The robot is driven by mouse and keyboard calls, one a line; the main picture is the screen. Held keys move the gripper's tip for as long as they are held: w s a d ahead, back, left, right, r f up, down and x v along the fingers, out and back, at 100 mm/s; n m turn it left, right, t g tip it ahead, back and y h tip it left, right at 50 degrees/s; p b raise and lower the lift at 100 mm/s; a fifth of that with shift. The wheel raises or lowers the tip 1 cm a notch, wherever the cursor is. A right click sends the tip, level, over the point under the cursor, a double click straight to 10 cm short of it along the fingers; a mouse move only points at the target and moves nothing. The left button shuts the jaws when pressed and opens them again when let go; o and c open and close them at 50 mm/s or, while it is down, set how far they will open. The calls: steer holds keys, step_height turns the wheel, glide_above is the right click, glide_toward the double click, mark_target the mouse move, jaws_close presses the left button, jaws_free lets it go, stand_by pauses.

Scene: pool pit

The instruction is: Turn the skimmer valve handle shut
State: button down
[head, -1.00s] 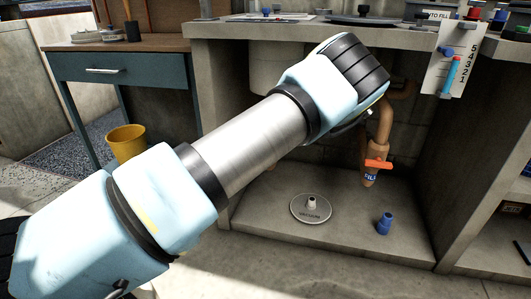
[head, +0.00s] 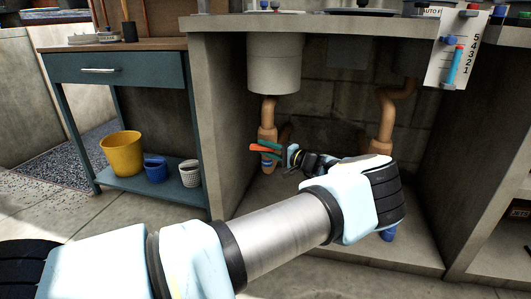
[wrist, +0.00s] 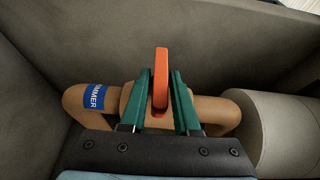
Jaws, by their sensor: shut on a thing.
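The skimmer valve handle (wrist: 161,68) is an orange lever between my gripper's two green fingers in the wrist view. It lies across the brown pipe (wrist: 216,110), which bears a blue label (wrist: 97,97) reading "MMER" where visible. My gripper (wrist: 161,82) is shut on the handle. In the head view the orange handle (head: 262,148) points left, roughly level, from the upright pipe (head: 268,121) under the grey skimmer canister (head: 274,64). My gripper (head: 270,150) reaches it from the right, and its fingers partly hide the valve.
A second brown pipe (head: 386,115) stands to the right, its lower part hidden behind my arm. A blue piece (head: 389,234) stands on the ledge, partly hidden. The cabinet's left wall (head: 226,125) is close beside the valve. A yellow bucket (head: 122,154) sits on the bench's lower shelf.

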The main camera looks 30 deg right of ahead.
steer(key=shift+a, duration=0.1)
stand_by(0.5)
steer(key=c, duration=0.7)
jaws_free()
steer(key=v, duration=0.3)
steer(key=p+v, duration=0.1)
steer(key=v, duration=0.6)
steer(key=shift+s+d+f+p, duration=0.25)
steer(key=shift+s+f+p, duration=0.1)
